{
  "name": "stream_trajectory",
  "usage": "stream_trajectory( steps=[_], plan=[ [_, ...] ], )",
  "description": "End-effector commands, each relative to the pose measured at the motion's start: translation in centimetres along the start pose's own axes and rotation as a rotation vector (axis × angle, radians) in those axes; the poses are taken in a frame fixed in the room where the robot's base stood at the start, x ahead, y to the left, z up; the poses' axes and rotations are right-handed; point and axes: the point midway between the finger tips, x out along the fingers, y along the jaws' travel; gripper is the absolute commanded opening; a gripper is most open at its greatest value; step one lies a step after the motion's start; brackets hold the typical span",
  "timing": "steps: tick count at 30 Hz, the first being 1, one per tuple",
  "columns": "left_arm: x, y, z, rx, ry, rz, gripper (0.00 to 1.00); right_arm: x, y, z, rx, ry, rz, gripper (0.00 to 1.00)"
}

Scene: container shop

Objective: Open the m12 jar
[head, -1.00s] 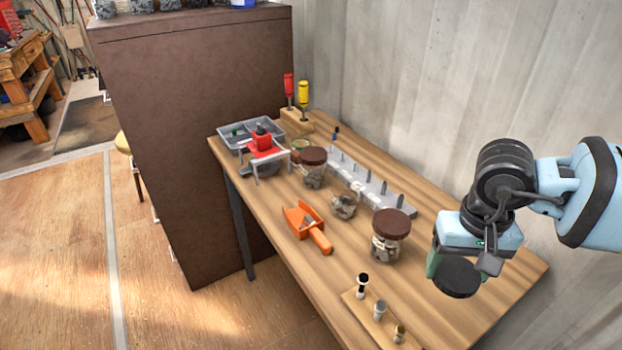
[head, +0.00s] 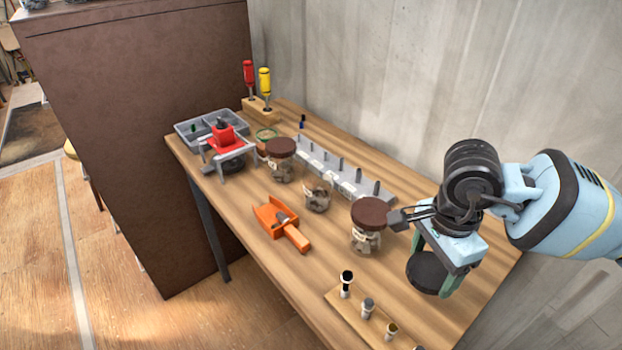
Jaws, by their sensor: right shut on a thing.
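Three glass jars stand on the wooden table; their labels are too small to read, so I cannot tell which is m12. The far jar (head: 280,167) and the near jar (head: 364,240) have brown lids. The middle jar (head: 317,198) is open at the top and holds dark pieces. My right gripper (head: 430,262) is shut on a dark round lid (head: 428,274), held to the right of the near jar. My left gripper is not in view.
An orange scoop (head: 278,220) lies left of the jars. A grey pegged rack (head: 345,176) stands behind them. A small wooden holder (head: 350,307) with bits is at the front. A grey tray (head: 190,135) and red-topped stand (head: 222,139) are at the far left.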

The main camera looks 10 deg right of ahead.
Motion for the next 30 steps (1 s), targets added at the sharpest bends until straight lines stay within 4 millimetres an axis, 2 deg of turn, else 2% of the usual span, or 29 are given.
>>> stream_trajectory(
  steps=[6, 13, 18, 30],
  plan=[
    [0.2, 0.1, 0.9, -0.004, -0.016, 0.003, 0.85, 1.2, 0.6, -1.3, 0.311, -0.002, 0.005, 0.43],
    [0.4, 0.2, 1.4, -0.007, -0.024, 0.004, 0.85, 1.7, 1.1, -2.4, 0.552, -0.003, 0.001, 0.43],
    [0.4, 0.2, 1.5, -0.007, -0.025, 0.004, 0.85, 1.8, 1.2, -2.8, 0.628, -0.003, -0.001, 0.43],
    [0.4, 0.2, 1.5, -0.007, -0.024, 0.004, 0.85, 1.7, 0.9, -2.9, 0.638, -0.003, -0.003, 0.43]
  ],
)
